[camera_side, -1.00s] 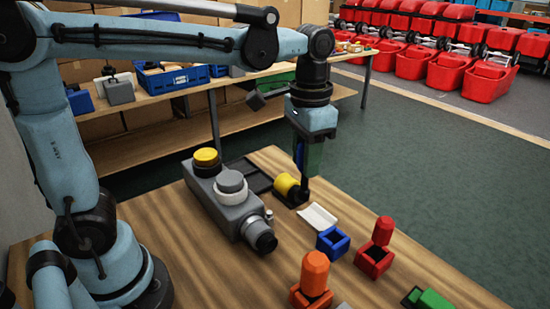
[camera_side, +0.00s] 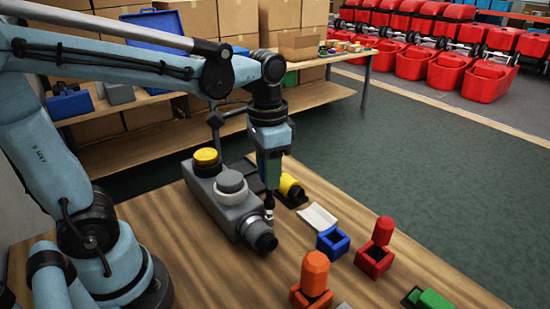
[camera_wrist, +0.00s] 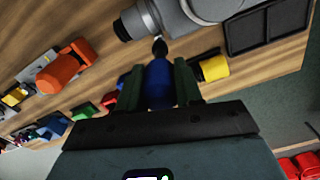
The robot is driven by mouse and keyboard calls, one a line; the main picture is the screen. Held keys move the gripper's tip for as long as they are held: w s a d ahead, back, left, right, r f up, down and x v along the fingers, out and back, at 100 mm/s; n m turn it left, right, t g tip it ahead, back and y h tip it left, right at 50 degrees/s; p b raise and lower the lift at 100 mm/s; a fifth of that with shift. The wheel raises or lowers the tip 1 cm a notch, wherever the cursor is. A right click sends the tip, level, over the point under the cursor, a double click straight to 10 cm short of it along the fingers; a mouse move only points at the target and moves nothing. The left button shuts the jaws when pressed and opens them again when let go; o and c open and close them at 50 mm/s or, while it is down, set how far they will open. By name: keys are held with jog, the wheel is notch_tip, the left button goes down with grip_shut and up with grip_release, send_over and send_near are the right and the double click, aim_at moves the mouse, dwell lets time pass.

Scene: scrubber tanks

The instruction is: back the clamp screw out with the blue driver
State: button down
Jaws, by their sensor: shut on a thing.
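My gripper (camera_side: 270,182) is shut on the blue driver (camera_wrist: 158,86), whose handle sits between the two dark green fingers in the wrist view. The driver points down and its dark tip is at the clamp (camera_side: 250,226) on the grey tank (camera_side: 226,206), close beside the black outlet end (camera_side: 263,240). The clamp screw (camera_wrist: 159,46) is at the driver's tip in the wrist view. I cannot tell whether the tip is seated in it. The blue holder (camera_side: 333,243) stands empty on the bench.
A yellow cylinder (camera_side: 290,187) lies behind my gripper.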

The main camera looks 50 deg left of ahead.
jog(key=shift+f, duration=0.3)
jog(key=m, duration=1.6)
jog(key=shift+m, duration=0.4)
jog(key=m, duration=0.3)
jog(key=shift+m, duration=0.4)
jog(key=c, duration=1.3)
grip_release()
grip_shut()
